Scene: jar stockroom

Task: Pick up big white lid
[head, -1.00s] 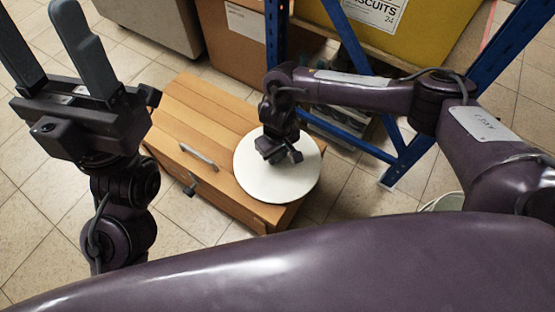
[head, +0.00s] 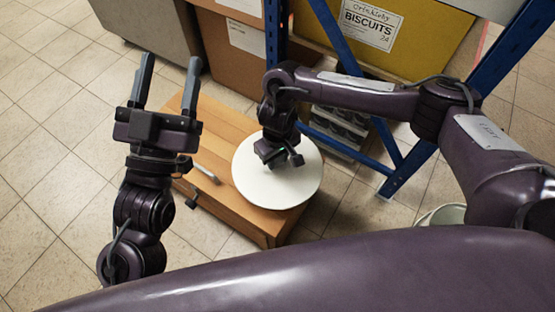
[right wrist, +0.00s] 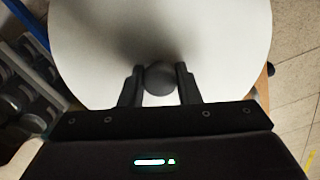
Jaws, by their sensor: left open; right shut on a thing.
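The big white lid (head: 262,188) is a round disc over the right part of a low wooden chest in the head view. It fills the upper middle of the right wrist view (right wrist: 150,35), where a dark round knob (right wrist: 159,78) stands at its centre. My right gripper (right wrist: 160,84) is shut on this knob, one finger on each side. In the head view my right gripper (head: 285,158) hides the knob. I cannot tell whether the lid touches the chest. My left gripper (head: 165,85) is open and empty, fingers pointing up, left of the lid.
The wooden chest (head: 222,128) has a metal handle on its front. A blue rack (head: 405,172) stands close on the right, with a yellow biscuit box (head: 420,35) and brown cartons (head: 228,55) behind. A pale bucket (head: 445,214) is at right. Tiled floor at left is clear.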

